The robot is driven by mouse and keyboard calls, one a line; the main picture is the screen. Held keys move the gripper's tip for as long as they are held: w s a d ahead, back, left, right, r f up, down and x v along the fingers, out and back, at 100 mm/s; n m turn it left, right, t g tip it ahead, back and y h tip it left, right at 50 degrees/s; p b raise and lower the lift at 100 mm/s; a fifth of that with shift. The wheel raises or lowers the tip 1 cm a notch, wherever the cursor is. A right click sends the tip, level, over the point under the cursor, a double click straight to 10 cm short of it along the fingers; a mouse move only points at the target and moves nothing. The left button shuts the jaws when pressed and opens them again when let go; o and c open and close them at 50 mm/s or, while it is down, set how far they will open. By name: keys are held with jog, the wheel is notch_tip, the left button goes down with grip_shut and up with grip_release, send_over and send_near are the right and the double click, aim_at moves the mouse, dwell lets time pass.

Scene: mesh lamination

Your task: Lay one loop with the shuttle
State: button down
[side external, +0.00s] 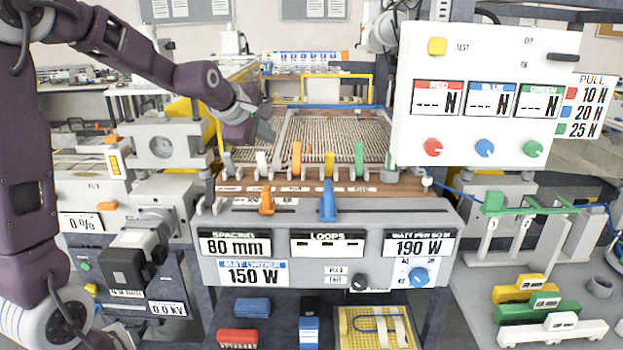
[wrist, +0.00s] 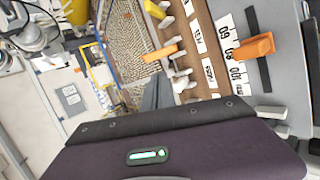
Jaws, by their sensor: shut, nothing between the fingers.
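My gripper (side external: 265,131) is shut and empty, pointing down over the near left part of the mesh bed (side external: 350,130). In the wrist view its grey fingers (wrist: 158,95) show beside the brown lever strip. On the console, an orange slider (side external: 267,201) stands in the left slot and a blue slider (side external: 328,203) in the right slot. I cannot tell which part is the shuttle. The spacing display (side external: 236,246) reads 80 mm, the loops display (side external: 327,245) shows dashes, and the watt display (side external: 422,246) reads 190 W. The mat order display (side external: 252,273) reads 150 W.
Upright levers, including white (side external: 262,164), orange (side external: 297,158), yellow (side external: 330,165) and green (side external: 360,160), line the brown strip (side external: 312,182) close to my gripper. A white test panel (side external: 480,115) hangs at right. Open space lies above the mesh.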

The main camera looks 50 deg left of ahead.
jog(key=s+d+r+n+g+h, duration=0.3)
jog(key=s+d+r+g+h, duration=0.15)
jog(key=h, duration=0.55)
send_near(328, 198)
jog(key=shift+t, duration=0.25)
jog(key=a+f, duration=0.1)
jog(key=w+f, duration=0.1)
jog(key=f, duration=0.1)
jog(key=a+f, duration=0.1)
jog(key=f, duration=0.1)
jog(key=shift+w+a, duration=0.3)
jog(key=shift+a, duration=0.1)
jog(key=shift+w+d+f, duration=0.1)
jog(key=shift+w+d, duration=0.8)
jog(key=shift+w, duration=0.05)
jog(key=shift+w+d+f, duration=0.15)
jog(key=shift+w+d, duration=0.25)
